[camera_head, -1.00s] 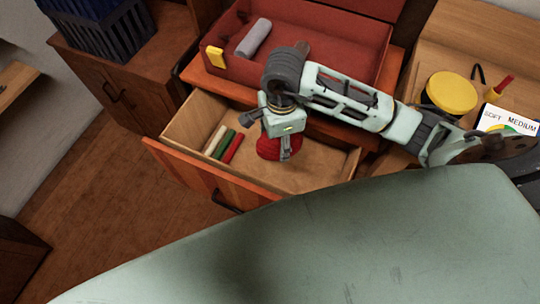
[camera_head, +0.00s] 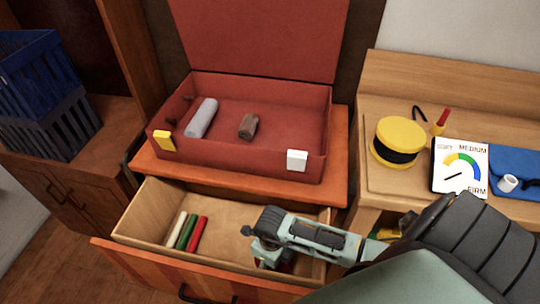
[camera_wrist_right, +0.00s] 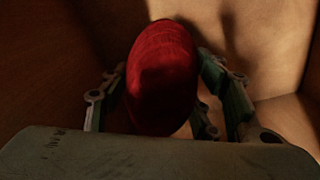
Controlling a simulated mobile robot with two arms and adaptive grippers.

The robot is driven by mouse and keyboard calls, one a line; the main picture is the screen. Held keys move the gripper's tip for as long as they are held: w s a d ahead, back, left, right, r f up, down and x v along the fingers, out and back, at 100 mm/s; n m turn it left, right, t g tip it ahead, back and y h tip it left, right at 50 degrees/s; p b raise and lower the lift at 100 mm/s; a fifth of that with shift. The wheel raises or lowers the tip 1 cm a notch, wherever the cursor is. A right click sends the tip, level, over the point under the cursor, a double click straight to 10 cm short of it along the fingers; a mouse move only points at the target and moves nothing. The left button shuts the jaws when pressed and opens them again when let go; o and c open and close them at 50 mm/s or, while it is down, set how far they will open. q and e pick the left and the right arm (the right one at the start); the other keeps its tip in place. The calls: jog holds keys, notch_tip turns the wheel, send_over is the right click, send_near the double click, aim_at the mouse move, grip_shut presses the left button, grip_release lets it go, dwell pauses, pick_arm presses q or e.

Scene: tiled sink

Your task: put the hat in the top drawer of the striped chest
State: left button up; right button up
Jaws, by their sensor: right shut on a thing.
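The red, rounded hat (camera_wrist_right: 162,80) shows between the fingers of my right gripper in the right wrist view. My right gripper (camera_head: 268,262) is shut on it, down inside the open drawer. In the head view the arm mostly hides the hat. The open top drawer (camera_head: 150,208) of the striped chest (camera_head: 146,262) has a pale wooden inside and an orange-red striped front. Whether the hat touches the drawer floor cannot be told. My left gripper is not in view.
Red, green and white sticks (camera_head: 187,232) lie in the drawer's left part. An open red case (camera_head: 290,105) stands on the chest. A yellow-lidded tin (camera_head: 397,142) and a gauge card (camera_head: 460,168) are on the desk at right. Blue baskets (camera_head: 45,95) stand at left.

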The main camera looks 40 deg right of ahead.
notch_tip(320, 180, down, 3)
jog(key=shift+r, duration=0.15)
jog(key=shift+f, duration=0.2)
jog(key=w+d, duration=0.2)
jog(key=w, duration=0.1)
jog(key=shift+d+f, duration=0.3)
jog(key=shift+f, duration=0.1)
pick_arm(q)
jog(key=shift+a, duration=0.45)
pick_arm(e)
jog(key=shift+f, duration=0.2)
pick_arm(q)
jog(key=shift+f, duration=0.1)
pick_arm(e)
jog(key=shift+f, duration=0.15)
jog(key=o, duration=1.2)
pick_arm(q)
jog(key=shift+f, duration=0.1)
